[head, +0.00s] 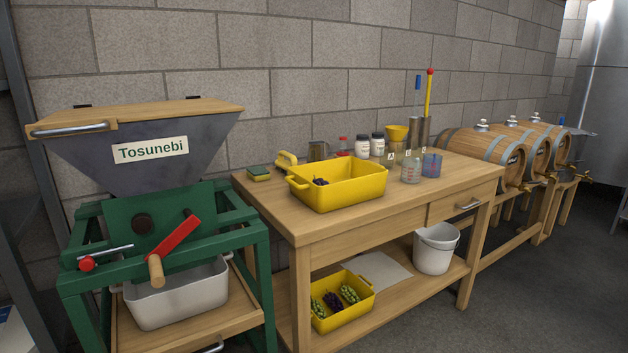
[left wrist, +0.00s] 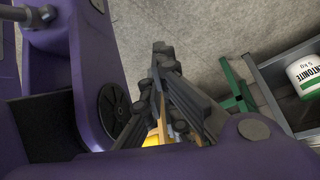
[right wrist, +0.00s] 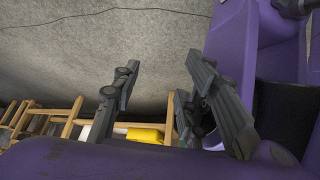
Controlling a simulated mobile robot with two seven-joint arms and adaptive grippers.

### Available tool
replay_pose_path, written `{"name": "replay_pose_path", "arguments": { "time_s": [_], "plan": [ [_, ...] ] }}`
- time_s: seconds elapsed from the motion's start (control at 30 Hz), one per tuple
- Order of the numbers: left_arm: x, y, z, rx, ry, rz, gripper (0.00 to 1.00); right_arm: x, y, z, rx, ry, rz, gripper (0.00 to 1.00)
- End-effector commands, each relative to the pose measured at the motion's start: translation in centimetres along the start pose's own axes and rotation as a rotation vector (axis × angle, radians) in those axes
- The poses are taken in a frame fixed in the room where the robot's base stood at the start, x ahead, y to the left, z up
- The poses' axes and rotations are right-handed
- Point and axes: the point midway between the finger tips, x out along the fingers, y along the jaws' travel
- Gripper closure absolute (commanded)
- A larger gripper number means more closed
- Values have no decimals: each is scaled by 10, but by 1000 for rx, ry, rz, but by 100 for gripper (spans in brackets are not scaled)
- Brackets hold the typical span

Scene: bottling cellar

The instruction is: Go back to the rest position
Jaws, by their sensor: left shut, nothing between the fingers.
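Neither of my grippers shows in the head view. In the left wrist view my left gripper (left wrist: 162,58) has its dark fingers together, with nothing held between them, above the grey floor. In the right wrist view my right gripper (right wrist: 162,62) has its two fingers wide apart and empty. Purple links of my own arms lie close around both grippers.
A wooden workbench (head: 277,206) carries a yellow crate (head: 340,190), jars and beakers. A green-framed crusher with a grey hopper (head: 120,175) stands left, barrels (head: 495,150) stand right. A white bucket (head: 436,250) and another yellow crate (head: 345,318) sit on the lower shelf.

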Motion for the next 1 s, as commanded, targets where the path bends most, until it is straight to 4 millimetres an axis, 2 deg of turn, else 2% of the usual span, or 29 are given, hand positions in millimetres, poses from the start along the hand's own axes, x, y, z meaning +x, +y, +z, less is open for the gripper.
{"name": "replay_pose_path", "arguments": {
  "time_s": [0.03,0.17,0.37,0.47,0.7,0.83,0.9,1.0],
  "plan": [
    [-24,0,-16,-2,15,0,100,-24,0,-12,2,5,1,60],
    [-56,1,-33,-7,25,1,100,-56,0,-25,5,5,2,60],
    [-103,2,-66,-13,49,2,100,-103,-1,-60,10,31,0,60],
    [-127,2,-90,-16,75,2,100,-124,-3,-86,12,58,-3,60],
    [-180,1,-172,-20,190,0,100,-177,-4,-166,19,172,-4,60],
    [-196,0,-205,-21,244,-1,100,-193,-2,-200,21,227,-1,60],
    [-200,0,-213,-21,259,-1,100,-196,-2,-208,22,241,0,60],
    [-201,0,-216,-22,264,-1,100,-197,-3,-211,23,245,0,60]
  ]
}}
